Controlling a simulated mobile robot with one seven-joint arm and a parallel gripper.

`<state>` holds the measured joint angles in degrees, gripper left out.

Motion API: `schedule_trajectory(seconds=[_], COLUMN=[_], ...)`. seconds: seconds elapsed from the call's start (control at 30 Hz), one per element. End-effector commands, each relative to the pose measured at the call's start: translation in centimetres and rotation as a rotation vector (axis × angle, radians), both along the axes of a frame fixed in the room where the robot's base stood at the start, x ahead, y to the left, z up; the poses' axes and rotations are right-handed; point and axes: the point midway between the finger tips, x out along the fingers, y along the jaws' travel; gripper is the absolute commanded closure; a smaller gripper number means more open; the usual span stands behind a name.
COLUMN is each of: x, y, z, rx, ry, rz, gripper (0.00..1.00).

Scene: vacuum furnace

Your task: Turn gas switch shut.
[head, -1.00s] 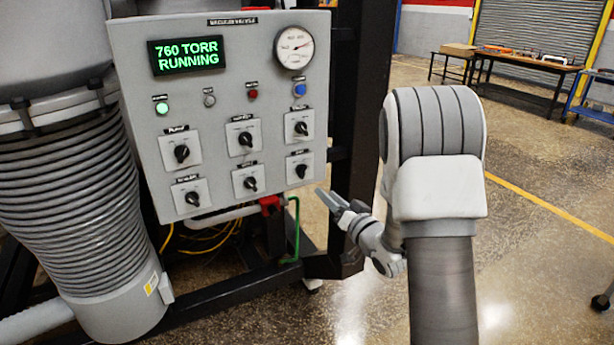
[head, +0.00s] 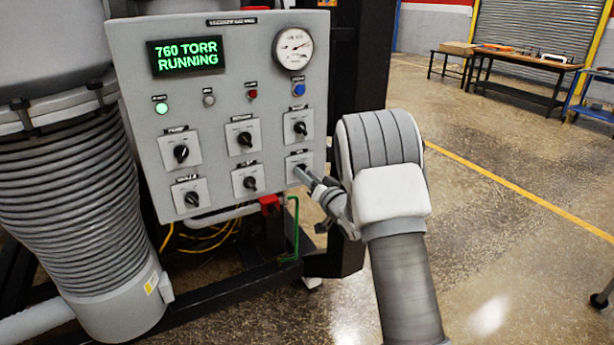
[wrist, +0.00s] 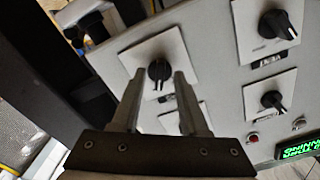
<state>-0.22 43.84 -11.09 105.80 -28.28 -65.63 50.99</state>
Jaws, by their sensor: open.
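The control panel (head: 232,75) carries several black rotary switches on white plates. My gripper (head: 304,174) is at the lower right switch (head: 292,162) in the head view and partly covers it. The small labels are too blurred to read, so I cannot confirm which is the gas switch. In the wrist view, one black knob (wrist: 159,70) shows between my two open fingertips, on a white plate (wrist: 133,57). The jaws are apart with the knob between or just beyond their tips; I cannot tell whether they touch it.
A lit display (head: 186,55) reads 760 TORR RUNNING. A round gauge (head: 293,47) and a blue button (head: 298,90) sit above the right-hand switches. A red valve handle (head: 269,203) and green pipe (head: 294,225) are below the panel.

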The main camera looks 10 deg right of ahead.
Motion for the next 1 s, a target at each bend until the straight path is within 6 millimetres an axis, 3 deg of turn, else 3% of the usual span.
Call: schedule_trajectory(seconds=[0.03,0.2,0.3,0.73,1.0], x=[-0.01,-0.03,-0.03,-0.03,0.01], y=[-0.01,-0.02,-0.02,-0.02,-0.07], z=[0.00,0.00,0.00,-0.12,-0.43], rx=[0.000,0.000,0.000,-0.017,-0.133], ry=[0.000,0.000,0.000,-0.006,-0.046], rz=[0.000,0.000,0.000,0.001,-0.001], gripper=[0.56,0.87,1.00,1.00,1.00])
